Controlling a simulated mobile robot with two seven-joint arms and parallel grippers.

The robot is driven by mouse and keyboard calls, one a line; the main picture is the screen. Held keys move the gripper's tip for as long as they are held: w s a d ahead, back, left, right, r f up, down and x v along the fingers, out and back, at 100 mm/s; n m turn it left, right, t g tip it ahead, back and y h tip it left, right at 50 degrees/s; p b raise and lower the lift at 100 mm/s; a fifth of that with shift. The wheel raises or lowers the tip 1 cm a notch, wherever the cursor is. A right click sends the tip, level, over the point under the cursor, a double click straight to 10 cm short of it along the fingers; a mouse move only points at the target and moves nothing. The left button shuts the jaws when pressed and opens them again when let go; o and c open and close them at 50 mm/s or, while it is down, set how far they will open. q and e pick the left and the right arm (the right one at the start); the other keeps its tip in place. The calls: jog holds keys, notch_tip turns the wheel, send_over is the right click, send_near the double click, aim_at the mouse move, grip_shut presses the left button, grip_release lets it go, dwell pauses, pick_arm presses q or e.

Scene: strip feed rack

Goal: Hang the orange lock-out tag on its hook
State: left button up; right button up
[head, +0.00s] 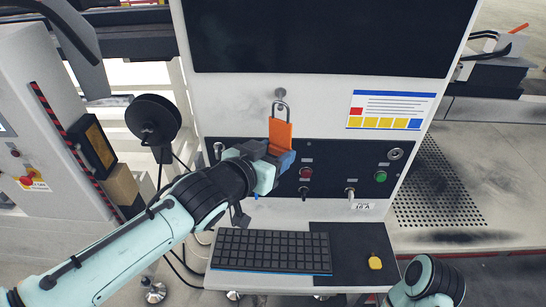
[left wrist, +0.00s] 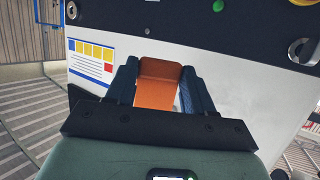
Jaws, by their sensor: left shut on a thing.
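The orange lock-out tag (head: 280,133) has a grey shackle at its top. My left gripper (head: 278,155) is shut on the tag's lower part and holds it upright in front of the cabinet's pale panel. The hook (head: 281,93) is a small grey peg on that panel, under the dark screen. The shackle's top is just below or at the hook in the head view; I cannot tell whether it is around it. In the left wrist view the tag (left wrist: 160,85) sits between the two fingers (left wrist: 157,92); its shackle is hidden.
A black control panel (head: 330,160) with a red button (head: 306,173), a green button (head: 380,176) and switches lies behind and beside the gripper. A keyboard (head: 270,251) and a yellow item (head: 375,262) rest on the shelf below. A colour-marked label (head: 391,110) is at right.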

aim_at(271, 146)
pick_arm(q)
jog(key=shift+w+p, duration=0.35)
jog(key=shift+w, duration=1.2)
jog(key=shift+w+f+b, duration=0.5)
jog(key=shift+w+f, duration=0.15)
jog(key=shift+w, duration=0.05)
jog(key=o, duration=1.1)
